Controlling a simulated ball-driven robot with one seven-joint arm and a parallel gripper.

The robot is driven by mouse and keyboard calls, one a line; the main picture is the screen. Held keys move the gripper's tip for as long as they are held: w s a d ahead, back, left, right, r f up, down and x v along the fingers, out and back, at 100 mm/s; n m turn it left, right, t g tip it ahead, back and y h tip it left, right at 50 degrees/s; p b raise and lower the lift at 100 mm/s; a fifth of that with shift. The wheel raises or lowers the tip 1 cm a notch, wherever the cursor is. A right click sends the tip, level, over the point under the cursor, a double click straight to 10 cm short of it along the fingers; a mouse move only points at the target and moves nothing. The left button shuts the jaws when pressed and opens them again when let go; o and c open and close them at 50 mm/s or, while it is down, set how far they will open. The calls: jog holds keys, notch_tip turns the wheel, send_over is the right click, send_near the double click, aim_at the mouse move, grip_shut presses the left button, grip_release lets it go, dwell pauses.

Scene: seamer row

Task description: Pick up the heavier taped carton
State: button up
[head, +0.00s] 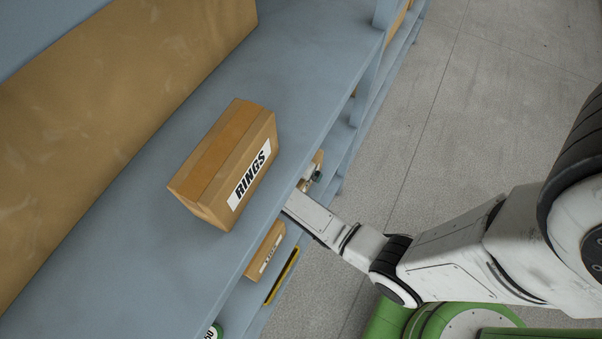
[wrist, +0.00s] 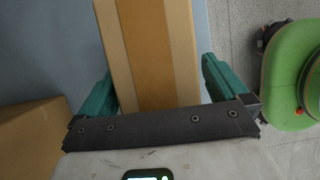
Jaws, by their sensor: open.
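A brown carton marked RINGS (head: 222,165), with a darker tape band along its top, stands on the upper blue-grey shelf in the head view. A smaller labelled carton (head: 265,250) is on the shelf below. Part of another carton (head: 313,168) shows past the shelf edge. My arm reaches under the upper shelf, so my gripper is mostly hidden in the head view. In the wrist view my gripper (wrist: 158,72) is open, its teal fingers on either side of a taped carton (wrist: 127,35). I cannot tell whether they touch it, or see its label.
A long brown box (head: 110,110) fills the back of the upper shelf (head: 120,270). In the wrist view another brown box (wrist: 30,135) is at lower left, close to the left finger. The grey floor (head: 480,110) is clear on the right of the shelves.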

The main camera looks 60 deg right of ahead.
jog(key=shift+f, duration=0.15)
jog(key=shift+c, duration=0.4)
jog(key=c, duration=1.6)
jog(key=shift+r, duration=0.25)
notch_tip(320, 180, up, 4)
jog(key=s, duration=1.8)
jog(key=shift+d+f+b, duration=0.15)
jog(key=shift+d+b, duration=0.15)
jog(key=shift+d, duration=0.05)
